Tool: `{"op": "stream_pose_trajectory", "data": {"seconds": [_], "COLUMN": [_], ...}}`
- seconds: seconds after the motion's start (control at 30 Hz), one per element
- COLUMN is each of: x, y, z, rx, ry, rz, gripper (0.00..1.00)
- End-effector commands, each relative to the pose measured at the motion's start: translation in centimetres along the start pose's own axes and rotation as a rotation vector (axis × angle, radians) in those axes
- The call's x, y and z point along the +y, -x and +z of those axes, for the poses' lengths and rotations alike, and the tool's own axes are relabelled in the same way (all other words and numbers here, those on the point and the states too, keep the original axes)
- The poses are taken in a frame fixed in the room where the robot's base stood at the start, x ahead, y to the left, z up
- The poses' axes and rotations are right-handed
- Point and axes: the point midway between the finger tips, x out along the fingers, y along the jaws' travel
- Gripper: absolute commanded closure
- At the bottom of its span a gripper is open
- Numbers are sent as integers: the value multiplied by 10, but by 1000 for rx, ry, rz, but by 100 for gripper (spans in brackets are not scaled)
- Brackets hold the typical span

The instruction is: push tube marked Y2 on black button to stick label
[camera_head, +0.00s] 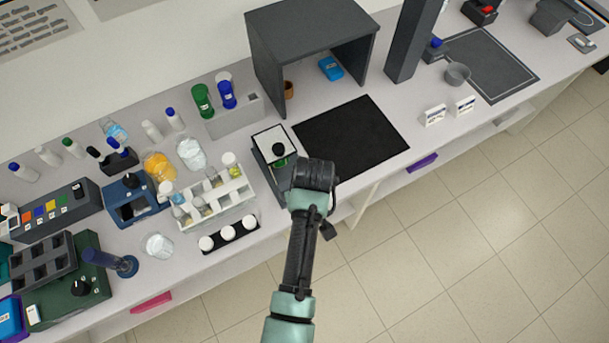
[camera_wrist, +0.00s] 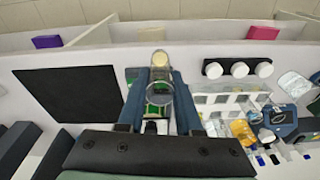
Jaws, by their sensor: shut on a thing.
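My gripper (camera_wrist: 159,80) is shut on a tube (camera_wrist: 158,60) with a pale cap, held between its two fingers in the wrist view. The tube looks clear, and no Y2 mark is readable on it. Behind the fingers is a dark device with green parts. In the head view this label device (camera_head: 265,145) has a white top plate and a round black button (camera_head: 279,149). My gripper (camera_head: 314,176) is just right of and in front of the device there, and its body hides the fingers and tube. I cannot tell whether the tube touches the button.
A white tube rack (camera_head: 215,200) and a black holder with white-capped tubes (camera_head: 230,239) stand left of the device. A black mat (camera_head: 352,140) lies right of it, before a grey hood (camera_head: 310,30). Bottles stand behind the rack. The bench's front edge is close.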

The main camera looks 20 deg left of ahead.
Motion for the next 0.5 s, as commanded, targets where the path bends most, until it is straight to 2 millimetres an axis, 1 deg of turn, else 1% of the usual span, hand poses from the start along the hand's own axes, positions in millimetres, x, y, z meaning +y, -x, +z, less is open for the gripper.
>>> {"op": "stream_pose_trajectory", "data": {"seconds": [0.03, 0.37, 0.5], "x": [0, -1, -2], "y": [-9, -38, -36], "z": [0, -6, -20], "rx": [0, -1, 1], "ry": [1, -1, 0], "rz": [0, 0, 1], "gripper": [100, 100, 100]}}
